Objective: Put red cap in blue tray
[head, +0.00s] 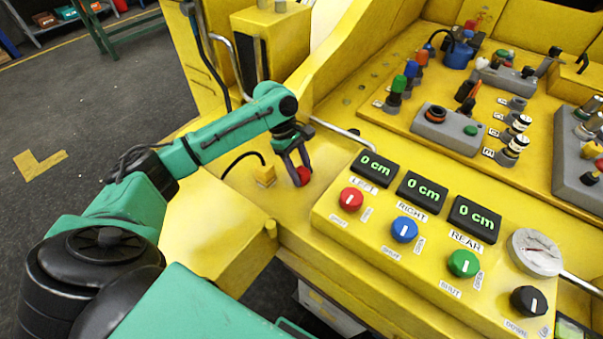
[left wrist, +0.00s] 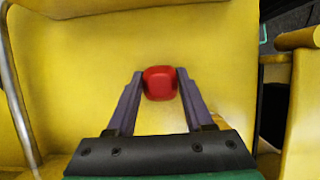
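The red cap (head: 303,176) is between the fingertips of my left gripper (head: 298,170), over the yellow surface left of the control panel. In the left wrist view, the red cap (left wrist: 159,83) touches both fingers of my left gripper (left wrist: 160,78), which is shut on it. I cannot tell whether the cap's underside touches the yellow surface. No blue tray is recognisable in either view. My right gripper is not in view.
A yellow panel with "0 cm" displays (head: 421,191) and red, blue and green knobs (head: 404,229) stands right of the gripper. A grey rail (head: 342,131) runs just behind it. A small yellow block with a black cable (head: 264,175) is close on the left.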

